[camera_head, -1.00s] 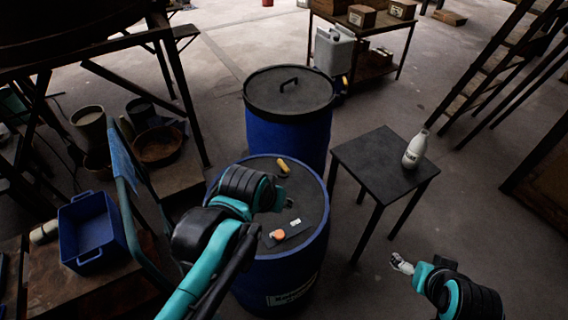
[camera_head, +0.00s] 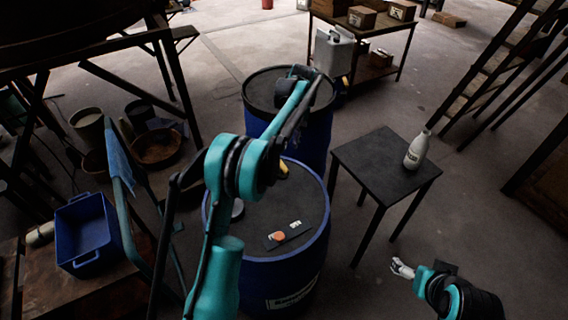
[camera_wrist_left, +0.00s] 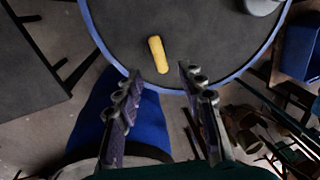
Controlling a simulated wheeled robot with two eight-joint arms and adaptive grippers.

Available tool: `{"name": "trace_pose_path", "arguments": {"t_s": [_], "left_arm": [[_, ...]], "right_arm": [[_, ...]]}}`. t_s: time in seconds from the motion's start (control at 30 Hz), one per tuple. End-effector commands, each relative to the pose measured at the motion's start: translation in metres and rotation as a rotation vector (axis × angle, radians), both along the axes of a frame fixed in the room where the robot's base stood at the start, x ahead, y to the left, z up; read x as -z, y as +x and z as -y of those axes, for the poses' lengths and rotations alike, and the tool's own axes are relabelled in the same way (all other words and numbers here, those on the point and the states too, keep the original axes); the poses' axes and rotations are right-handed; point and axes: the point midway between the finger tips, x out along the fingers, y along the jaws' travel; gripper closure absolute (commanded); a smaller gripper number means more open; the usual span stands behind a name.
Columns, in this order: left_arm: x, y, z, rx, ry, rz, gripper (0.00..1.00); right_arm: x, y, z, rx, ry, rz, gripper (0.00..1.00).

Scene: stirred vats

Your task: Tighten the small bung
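The front blue drum (camera_head: 265,200) has a dark top. An orange round cap (camera_head: 279,236) sits on a dark strip with white marks there. A grey round piece (camera_head: 238,209) is at the drum's left edge and shows partly in the left wrist view (camera_wrist_left: 262,4). I cannot tell which is the small bung. A yellow piece (camera_wrist_left: 157,54) lies near the drum's rear rim. My left gripper (camera_wrist_left: 160,79) is open and empty, its fingers apart beyond that rim; its tips are hidden in the head view. My right gripper (camera_head: 402,268) hangs low at the right, its opening unclear.
A second blue drum (camera_head: 262,92) stands behind, its lid partly hidden by my left arm. A black table (camera_head: 370,165) with a white bottle (camera_head: 416,150) stands to the right. A blue tray (camera_head: 88,232) is at the left. A shelf cart (camera_head: 385,45) stands at the back.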

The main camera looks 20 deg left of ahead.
Motion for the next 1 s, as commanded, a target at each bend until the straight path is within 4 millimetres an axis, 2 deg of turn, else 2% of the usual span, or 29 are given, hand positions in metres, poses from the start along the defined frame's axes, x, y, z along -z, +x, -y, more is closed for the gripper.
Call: {"name": "trace_pose_path", "arguments": {"t_s": [0.03, 0.2, 0.37, 0.63, 0.8, 1.0], "left_arm": [[0.011, 0.006, -0.002, -0.022, 0.003, -0.015, 0.61], [0.029, 0.011, -0.006, -0.062, 0.011, -0.043, 0.61], [0.048, 0.009, -0.009, -0.066, 0.012, -0.044, 0.61], [0.091, 0.002, -0.014, -0.065, 0.011, -0.044, 0.61], [0.104, 0.000, -0.016, -0.064, 0.012, -0.043, 0.61], [0.105, 0.000, -0.016, -0.063, 0.012, -0.043, 0.61]], "right_arm": [[0.001, 0.000, 0.000, 0.000, 0.000, 0.000, 0.16], [0.002, 0.000, 0.000, 0.000, 0.000, 0.000, 0.16], [0.010, 0.000, 0.000, 0.000, 0.000, 0.000, 0.16], [0.026, 0.000, 0.000, 0.000, 0.000, 0.000, 0.16], [0.030, 0.000, 0.000, 0.000, 0.000, 0.000, 0.16], [0.029, 0.000, 0.000, 0.000, 0.000, 0.000, 0.16]]}}
